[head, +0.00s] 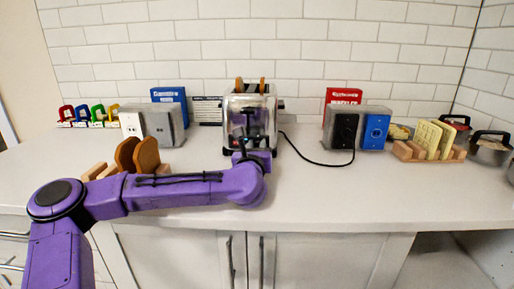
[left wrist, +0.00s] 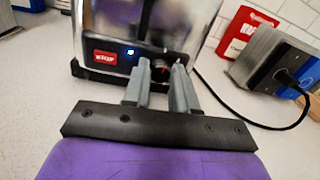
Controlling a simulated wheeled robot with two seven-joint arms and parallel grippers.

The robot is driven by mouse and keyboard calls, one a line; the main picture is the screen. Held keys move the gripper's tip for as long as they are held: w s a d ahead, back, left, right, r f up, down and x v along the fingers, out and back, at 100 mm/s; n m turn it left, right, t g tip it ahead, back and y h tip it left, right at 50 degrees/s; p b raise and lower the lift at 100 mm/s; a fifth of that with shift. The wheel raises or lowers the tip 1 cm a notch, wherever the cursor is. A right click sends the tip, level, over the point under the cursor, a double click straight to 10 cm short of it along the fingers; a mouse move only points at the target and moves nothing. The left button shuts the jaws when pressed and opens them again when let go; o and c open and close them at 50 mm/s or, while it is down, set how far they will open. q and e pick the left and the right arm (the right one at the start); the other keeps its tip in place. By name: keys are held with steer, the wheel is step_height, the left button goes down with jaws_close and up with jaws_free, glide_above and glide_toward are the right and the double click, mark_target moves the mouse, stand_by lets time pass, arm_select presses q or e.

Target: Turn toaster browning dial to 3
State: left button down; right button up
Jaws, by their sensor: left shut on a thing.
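The chrome toaster (head: 234,102) stands on the counter against the tiled wall, with two slices of toast (head: 262,84) showing at its top. In the left wrist view the toaster's front panel (left wrist: 98,46) has a red label (left wrist: 105,57) and a lit blue button (left wrist: 130,52). My left gripper (left wrist: 162,75) is at the right part of this panel, its two grey fingers shut on the browning dial (left wrist: 161,69). The fingers hide much of the dial, so I cannot read its setting. In the head view the left gripper (head: 252,150) is in front of the toaster. My right gripper is out of view.
A black cord (head: 305,161) runs right from the toaster to a black-and-blue outlet box (head: 374,132). A grey outlet box (head: 165,125) stands left. A wooden rack with bread slices (head: 146,153) is behind my left arm. The front right counter is clear.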

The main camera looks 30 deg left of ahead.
arm_select(q)
steer(key=m+p, duration=0.1)
steer(key=m, duration=0.3)
steer(key=shift+r, duration=0.15)
steer(key=m+p, duration=0.2)
steer(key=m, duration=0.2)
steer(key=shift+d+m+g, duration=0.1)
steer(key=shift+m+g, duration=0.2)
steer(key=m+p, duration=0.3)
steer(key=m, duration=0.2)
steer(key=shift+d, duration=0.1)
steer(key=shift+w+m+g+y+p, duration=0.1)
steer(key=shift+m+g+y+p, duration=0.2)
steer(key=shift+m+p, duration=1.5)
steer(key=shift+f+m+b, duration=0.2)
steer(key=shift+m+b, duration=0.1)
steer(key=shift+m, duration=0.1)
steer(key=c, duration=0.9)
jaws_free()
